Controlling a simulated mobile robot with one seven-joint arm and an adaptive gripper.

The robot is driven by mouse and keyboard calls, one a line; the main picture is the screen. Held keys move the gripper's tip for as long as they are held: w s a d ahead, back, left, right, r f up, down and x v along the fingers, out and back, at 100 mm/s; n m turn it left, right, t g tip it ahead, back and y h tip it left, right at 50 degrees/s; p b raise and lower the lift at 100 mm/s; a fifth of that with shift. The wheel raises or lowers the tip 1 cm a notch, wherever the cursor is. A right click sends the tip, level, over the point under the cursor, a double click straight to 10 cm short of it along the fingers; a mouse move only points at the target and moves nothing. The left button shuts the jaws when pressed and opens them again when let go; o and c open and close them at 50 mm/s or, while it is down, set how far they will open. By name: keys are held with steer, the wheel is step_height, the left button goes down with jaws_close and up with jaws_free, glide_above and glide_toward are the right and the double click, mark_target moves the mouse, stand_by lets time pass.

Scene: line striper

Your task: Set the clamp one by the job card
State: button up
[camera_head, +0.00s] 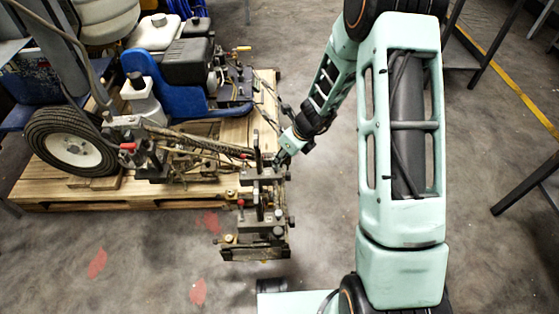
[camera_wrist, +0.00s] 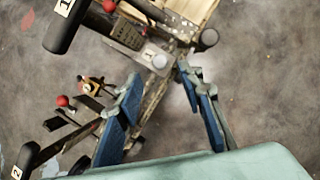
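The line striper (camera_head: 180,62) sits on a wooden pallet. Its arm with clamps and knobs (camera_head: 262,205) sticks out past the pallet's front right. In the wrist view, a small plate marked "1" (camera_wrist: 149,56) sits beside a pale round knob (camera_wrist: 160,62). A black cylinder (camera_wrist: 66,22) also carries a "1", and another black cylinder (camera_wrist: 24,160) carries a "2". My gripper (camera_wrist: 159,74) is open, its blue-padded fingers apart, with the pale knob just beyond the tips. In the head view my gripper (camera_head: 281,158) is beside the clamp assembly.
Red-tipped levers (camera_wrist: 63,101) and a small orange-brown block (camera_wrist: 92,87) lie left of my fingers. The pallet (camera_head: 130,200) stands on a grey floor with red marks (camera_head: 97,263). Dark table legs (camera_head: 525,188) stand at the right.

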steer(key=shift+v, duration=2.45)
